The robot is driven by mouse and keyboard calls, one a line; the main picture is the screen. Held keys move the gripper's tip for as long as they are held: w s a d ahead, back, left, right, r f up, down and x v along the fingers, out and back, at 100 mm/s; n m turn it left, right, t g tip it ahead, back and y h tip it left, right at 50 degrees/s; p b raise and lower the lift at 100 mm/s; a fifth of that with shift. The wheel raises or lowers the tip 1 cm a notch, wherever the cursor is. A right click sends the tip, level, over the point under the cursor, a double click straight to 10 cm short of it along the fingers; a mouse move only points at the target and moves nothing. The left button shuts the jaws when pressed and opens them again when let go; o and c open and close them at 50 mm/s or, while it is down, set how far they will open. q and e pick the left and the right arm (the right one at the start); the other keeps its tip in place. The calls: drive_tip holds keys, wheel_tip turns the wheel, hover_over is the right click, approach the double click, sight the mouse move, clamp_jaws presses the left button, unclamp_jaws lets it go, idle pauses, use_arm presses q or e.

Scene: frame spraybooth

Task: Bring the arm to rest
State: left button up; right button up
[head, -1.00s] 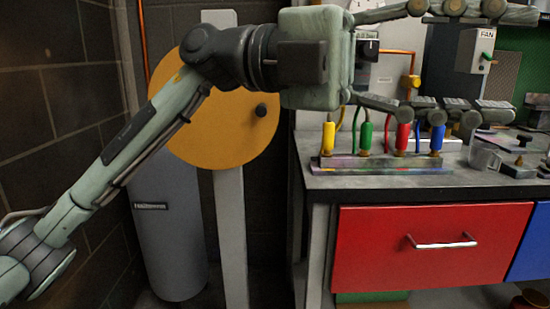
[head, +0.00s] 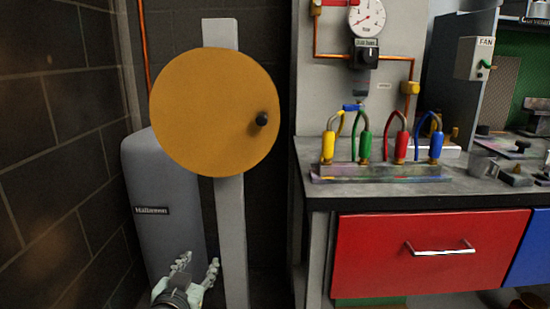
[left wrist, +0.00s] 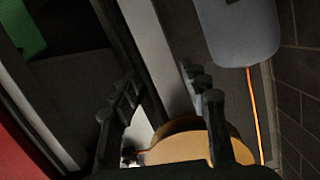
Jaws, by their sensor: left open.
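My left gripper (head: 196,268) is low in the head view, in front of the grey tank and beside the pale post. Its two fingers point up in the picture and stand apart, with nothing between them. In the left wrist view the open fingers (left wrist: 165,105) show dark, also with nothing between them. The rest of my left arm is out of the head view, below its lower edge. My right gripper is not in view.
A yellow disc (head: 205,115) with a black knob stands on the post (head: 231,240) behind the gripper. The grey tank (head: 160,210) is at the left wall. The workbench (head: 390,188) with a red drawer (head: 380,255) and coloured hose handles is to the right.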

use_arm(q)
drive_tip(key=s+a+f+n+g+y, duration=0.1)
drive_tip(key=s+a+f+g, duration=0.2)
drive_tip(key=s+f, duration=0.4)
drive_tip(key=s+a+f+g+y, duration=0.1)
drive_tip(key=s+a+f+g, duration=0.3)
drive_tip(key=f, duration=0.5)
drive_tip(key=s+a+f+g, duration=0.1)
drive_tip(key=s+f+g, duration=0.1)
drive_tip(key=s+f, duration=0.3)
drive_tip(key=s+a+f+g, duration=0.1)
drive_tip(key=s+f+g, duration=0.2)
drive_tip(key=s, duration=1.1)
wheel_tip(320, 180, down, 3)
drive_tip(key=shift+s+a+f+p, duration=0.1)
drive_tip(key=shift+s+a+p, duration=0.15)
drive_tip(key=shift+a+p, duration=0.1)
